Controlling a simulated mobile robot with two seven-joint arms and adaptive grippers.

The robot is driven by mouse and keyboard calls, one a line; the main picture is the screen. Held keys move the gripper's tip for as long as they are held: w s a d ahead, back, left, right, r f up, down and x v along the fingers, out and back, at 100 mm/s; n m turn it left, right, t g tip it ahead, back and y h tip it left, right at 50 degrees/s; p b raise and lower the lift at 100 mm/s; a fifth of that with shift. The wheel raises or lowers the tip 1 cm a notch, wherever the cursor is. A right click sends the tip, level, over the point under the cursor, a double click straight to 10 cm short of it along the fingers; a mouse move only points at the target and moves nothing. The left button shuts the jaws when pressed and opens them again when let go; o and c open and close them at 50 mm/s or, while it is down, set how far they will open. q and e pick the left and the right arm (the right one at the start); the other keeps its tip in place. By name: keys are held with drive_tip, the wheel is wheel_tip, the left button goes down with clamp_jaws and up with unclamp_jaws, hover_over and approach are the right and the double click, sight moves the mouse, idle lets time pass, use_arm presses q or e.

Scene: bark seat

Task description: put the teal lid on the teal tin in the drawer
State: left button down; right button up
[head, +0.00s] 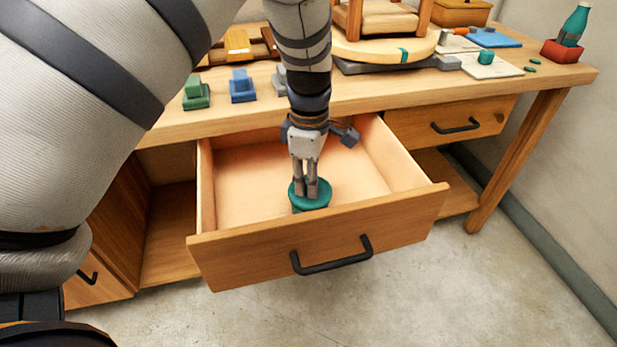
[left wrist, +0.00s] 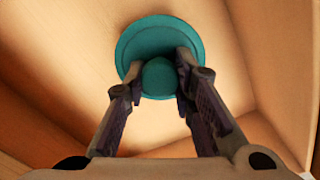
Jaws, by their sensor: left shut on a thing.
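The teal lid (head: 322,195) is inside the open drawer (head: 318,247), near its front panel. My left gripper (head: 306,192) points down into the drawer and is shut on the lid's round knob. In the left wrist view the lid (left wrist: 135,38) shows as a wide teal disc, with the fingertips (left wrist: 158,80) on both sides of its knob. A bit of teal shows below the lid's rim in the head view, perhaps the tin; the front panel and the lid hide most of it. I cannot tell whether the lid sits on the tin. My right gripper is out of view.
The drawer floor (head: 255,185) is bare around the lid. On the bench top stand green (head: 196,93) and blue (head: 242,86) blocks, a round wooden turntable (head: 385,48), and a teal bottle in a red holder (head: 562,52). A second drawer (head: 450,124) at right is shut.

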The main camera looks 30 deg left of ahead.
use_arm(q)
drive_tip(key=shift+f, duration=0.6)
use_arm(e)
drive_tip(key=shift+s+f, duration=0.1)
use_arm(q)
drive_tip(key=c, duration=1)
unclamp_jaws()
drive_tip(key=shift+o, duration=0.2)
drive_tip(key=shift+r+p, duration=1)
drive_tip(key=shift+r, duration=2.6)
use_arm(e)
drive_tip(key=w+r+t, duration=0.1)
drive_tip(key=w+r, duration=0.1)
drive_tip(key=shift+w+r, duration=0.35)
use_arm(q)
drive_tip(key=shift+f, duration=0.1)
